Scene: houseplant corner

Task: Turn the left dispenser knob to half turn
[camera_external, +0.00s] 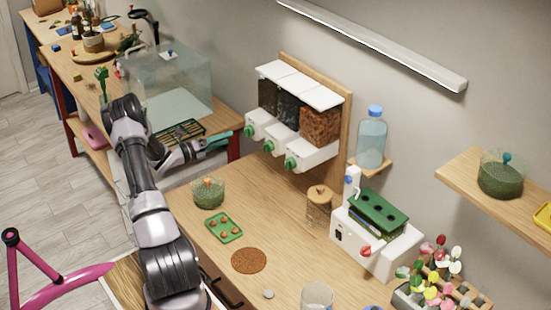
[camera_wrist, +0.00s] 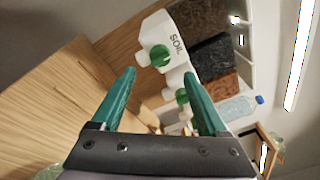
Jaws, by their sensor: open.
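The wall dispenser (camera_external: 292,122) has three bins side by side, each with a green knob on its white front. The left dispenser knob (camera_external: 250,132) also shows in the wrist view (camera_wrist: 160,56), on the white front marked "SOIL". Its exact turn angle is hard to read. My gripper (camera_external: 226,141) is open, with teal fingers pointing at the left knob from the left. In the wrist view my gripper (camera_wrist: 160,74) has the knob ahead, in line with the gap between the fingertips. The fingers look apart from it, with nothing between them.
The middle knob (camera_external: 270,146) and right knob (camera_external: 290,163) sit close beside. On the bench below are a round green pot (camera_external: 208,193), a green tray (camera_external: 224,227) and a corked jar (camera_external: 319,204). A glass tank (camera_external: 180,80) stands behind my arm.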

